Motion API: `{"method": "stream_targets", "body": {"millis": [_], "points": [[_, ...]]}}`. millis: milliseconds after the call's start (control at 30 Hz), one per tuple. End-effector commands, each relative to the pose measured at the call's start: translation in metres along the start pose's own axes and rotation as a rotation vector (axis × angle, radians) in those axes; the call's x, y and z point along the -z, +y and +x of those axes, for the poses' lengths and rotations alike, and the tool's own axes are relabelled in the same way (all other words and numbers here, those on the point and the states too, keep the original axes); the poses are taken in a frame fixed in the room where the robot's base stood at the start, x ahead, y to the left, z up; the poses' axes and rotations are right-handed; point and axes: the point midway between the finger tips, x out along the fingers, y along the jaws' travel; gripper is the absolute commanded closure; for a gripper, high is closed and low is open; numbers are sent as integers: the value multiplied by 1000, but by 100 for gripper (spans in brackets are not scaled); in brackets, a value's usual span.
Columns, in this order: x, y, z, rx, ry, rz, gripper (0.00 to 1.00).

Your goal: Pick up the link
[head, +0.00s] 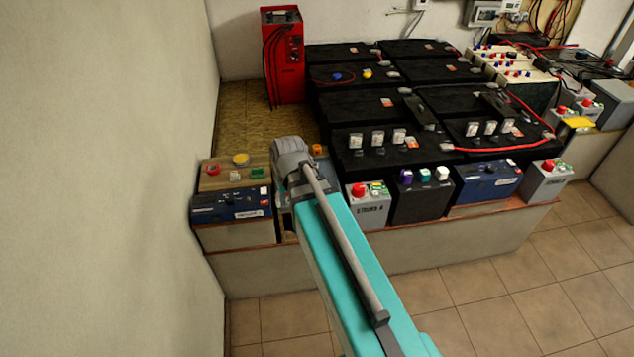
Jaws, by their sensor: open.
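No single thing stands out for certain as the link. Two dark grey flat bars lie on the black batteries: a left bar (420,110) and a right bar (494,102). Each looks like a link, but I cannot tell which one is meant. My teal arm reaches up from the lower right to a grey joint at the bench's near left part. My gripper does not show; it is hidden beyond or below that joint.
A red charger box (283,56) stands at the back left. Blue case (232,206) and emergency-stop box (368,205) stand along the bench's front. Red cables (497,149) run over the batteries. A wall (110,180) closes the left; tiled floor (520,290) is clear at the right.

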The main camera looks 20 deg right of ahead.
Motion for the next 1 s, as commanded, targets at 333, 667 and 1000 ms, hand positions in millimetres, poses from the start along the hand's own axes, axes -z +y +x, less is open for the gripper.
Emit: {"method": "stream_targets", "body": {"millis": [333, 667, 1000], "points": [[110, 108, 48, 68, 187, 148, 38], [163, 196, 64, 92, 324, 248, 38], [168, 210, 63, 93, 346, 262, 38]]}}
